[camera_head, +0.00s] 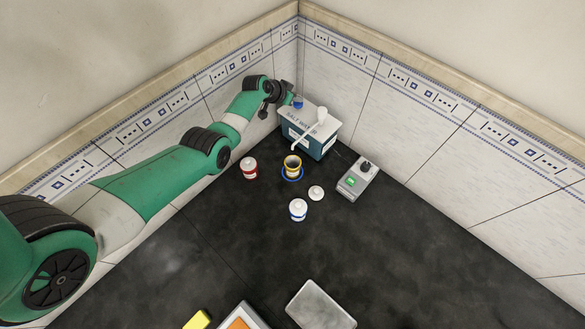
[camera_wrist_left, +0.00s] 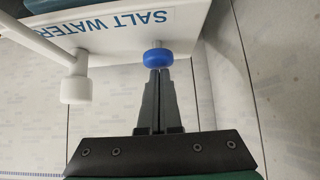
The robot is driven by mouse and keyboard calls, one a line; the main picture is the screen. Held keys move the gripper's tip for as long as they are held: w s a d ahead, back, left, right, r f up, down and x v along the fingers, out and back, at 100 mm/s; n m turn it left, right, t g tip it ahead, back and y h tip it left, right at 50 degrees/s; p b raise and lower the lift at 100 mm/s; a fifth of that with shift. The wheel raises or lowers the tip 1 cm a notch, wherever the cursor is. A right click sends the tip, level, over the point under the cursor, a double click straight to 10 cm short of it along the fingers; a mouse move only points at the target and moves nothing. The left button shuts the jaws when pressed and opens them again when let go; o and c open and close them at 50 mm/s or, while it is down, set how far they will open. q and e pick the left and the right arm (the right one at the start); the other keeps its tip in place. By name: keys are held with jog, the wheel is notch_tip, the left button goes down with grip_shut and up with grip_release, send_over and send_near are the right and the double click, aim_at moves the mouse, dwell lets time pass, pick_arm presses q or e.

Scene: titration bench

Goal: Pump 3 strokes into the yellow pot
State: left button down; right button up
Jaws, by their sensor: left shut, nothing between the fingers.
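The yellow pot (camera_head: 292,161) stands open at the front of the salt water box, inside a blue ring (camera_head: 291,177) on the bench. The box (camera_head: 318,142) has a white top, a white knob (camera_head: 321,114) and a white spout (camera_head: 305,138) that reaches toward the pot. A blue knob (camera_head: 298,103) is at the box's back left; it also shows in the left wrist view (camera_wrist_left: 158,58). My left gripper (camera_head: 291,99) is shut and empty, its fingertips at the blue knob. I cannot tell if they touch it. My right gripper is out of view.
A red pot (camera_head: 250,168) and a white-lidded blue pot (camera_head: 298,210) stand near the yellow pot. A loose white lid (camera_head: 316,193) lies between. A grey device with a green display (camera_head: 351,182) is at right. A metal plate (camera_head: 320,305) lies in front. Walls close the back corner.

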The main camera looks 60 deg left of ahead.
pick_arm(q)
jog(key=shift+r+p, duration=1.35)
jog(key=shift+r, duration=0.25)
jog(key=shift+f, duration=0.15)
jog(key=shift+f+b, duration=1.6)
jog(key=shift+b, duration=0.2)
jog(key=shift+r+p, duration=1.35)
jog(key=shift+r, duration=0.25)
